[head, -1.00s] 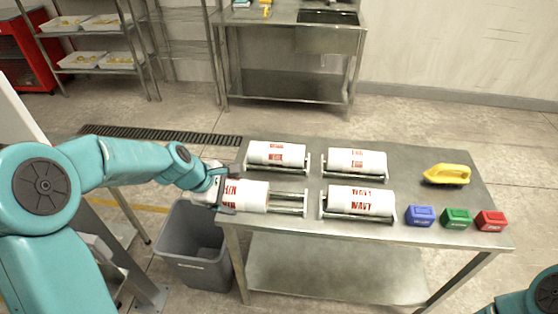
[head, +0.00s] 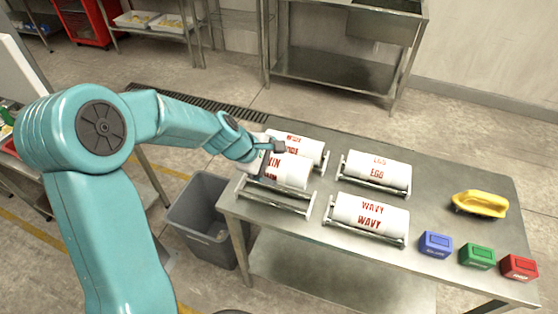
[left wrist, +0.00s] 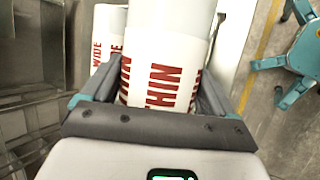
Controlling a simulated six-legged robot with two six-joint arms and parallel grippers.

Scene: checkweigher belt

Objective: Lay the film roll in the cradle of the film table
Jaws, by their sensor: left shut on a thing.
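My left gripper (head: 266,161) is shut on a white film roll (head: 292,172) with red lettering, gripped near its left end. In the left wrist view the roll (left wrist: 160,75) reads "THIN" and sits between both fingers. In the head view it appears above the back side of the empty front-left cradle (head: 275,207) of the steel film table (head: 318,258), seemingly raised clear of it. The roll partly covers the back-left "WIDE" roll (head: 305,145); whether they touch I cannot tell. My right gripper is out of view.
An "EGG" roll (head: 378,171) and a "WAVY" roll (head: 370,215) lie in the right cradles. Blue (head: 435,244), green (head: 477,256) and red (head: 519,267) boxes line the front right, with a yellow object (head: 480,204) behind. A grey bin (head: 203,215) stands left of the table.

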